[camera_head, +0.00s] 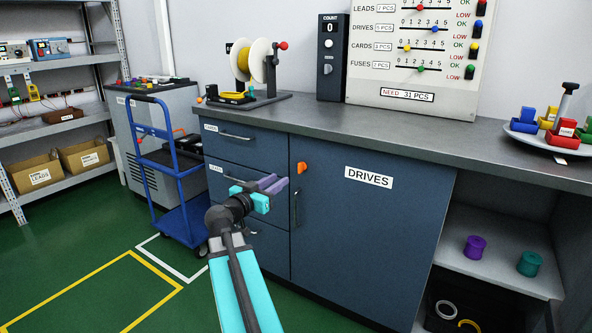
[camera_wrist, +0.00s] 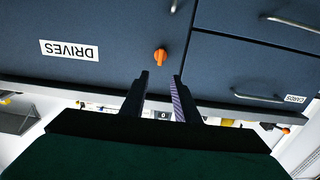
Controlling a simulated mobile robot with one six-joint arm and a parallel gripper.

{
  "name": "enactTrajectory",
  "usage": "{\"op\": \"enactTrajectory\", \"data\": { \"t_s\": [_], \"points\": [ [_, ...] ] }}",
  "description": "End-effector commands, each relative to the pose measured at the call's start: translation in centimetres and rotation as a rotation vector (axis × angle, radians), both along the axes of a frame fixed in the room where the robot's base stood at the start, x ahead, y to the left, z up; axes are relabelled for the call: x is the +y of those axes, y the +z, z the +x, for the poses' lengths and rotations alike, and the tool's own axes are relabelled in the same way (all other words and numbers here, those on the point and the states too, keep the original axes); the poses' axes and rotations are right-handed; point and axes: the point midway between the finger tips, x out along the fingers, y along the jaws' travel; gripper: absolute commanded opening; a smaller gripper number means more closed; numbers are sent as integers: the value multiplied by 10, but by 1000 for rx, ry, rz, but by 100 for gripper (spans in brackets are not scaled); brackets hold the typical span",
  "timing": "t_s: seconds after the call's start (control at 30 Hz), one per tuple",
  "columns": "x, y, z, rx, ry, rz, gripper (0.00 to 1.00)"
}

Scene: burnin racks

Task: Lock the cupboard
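The dark blue cupboard door labelled DRIVES (camera_head: 360,230) is under the grey counter and looks shut. A small orange turn knob (camera_head: 302,168) is near its upper left edge, above a vertical handle (camera_head: 297,207). I cannot tell which way the knob is turned. My gripper (camera_head: 280,185) is in front of the cupboard, just left of and below the knob, and looks empty. In the upside-down wrist view, the knob (camera_wrist: 160,57) appears just beyond the gap between my fingertips (camera_wrist: 162,77), which are apart. The knob is not between the fingers.
Drawers (camera_head: 235,132) with handles are left of the door. An open shelf (camera_head: 490,265) with spools is to its right. A blue trolley (camera_head: 185,222) stands at left. The counter (camera_head: 330,125) carries a reel stand (camera_head: 257,70) and a tray (camera_head: 545,135). Green floor is clear at front left.

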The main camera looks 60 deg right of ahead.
Motion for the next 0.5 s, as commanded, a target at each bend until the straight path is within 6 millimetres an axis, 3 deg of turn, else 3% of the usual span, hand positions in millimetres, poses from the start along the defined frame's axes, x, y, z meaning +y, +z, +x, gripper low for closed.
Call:
{"op": "enactTrajectory", "data": {
  "t_s": [0.5],
  "points": [
    [-65, -1, 1, 0, -1, 0, 28]
  ]
}}
